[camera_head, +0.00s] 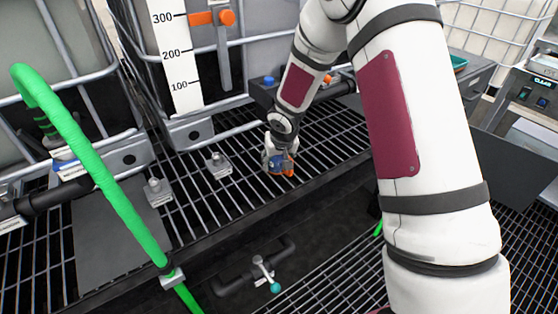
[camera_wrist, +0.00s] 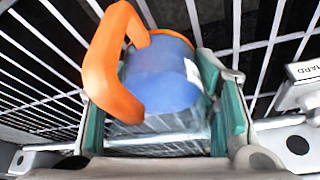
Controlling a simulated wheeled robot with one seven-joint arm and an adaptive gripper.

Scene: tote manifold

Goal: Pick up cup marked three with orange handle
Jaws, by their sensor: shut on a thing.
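A cup (camera_wrist: 162,80) with a blue inside or content and a thick orange handle (camera_wrist: 102,75) sits between the green-padded fingers of my gripper (camera_wrist: 165,125) in the wrist view. The fingers are shut on the cup's sides, and the handle sticks out to the left. Any number on the cup cannot be read. In the head view my gripper (camera_head: 279,160) is low over the metal grating, with part of the cup (camera_head: 290,168) showing orange at its right. My gripper hides most of the cup there. I cannot tell whether the cup touches the grating.
A metal grating (camera_head: 335,142) lies under the gripper. A tank with a level scale (camera_head: 175,55) stands behind. A green hose (camera_head: 95,165) rises at left. A small valve (camera_head: 265,273) with a teal knob is below the front edge. A bracket (camera_head: 218,165) stands left of the gripper.

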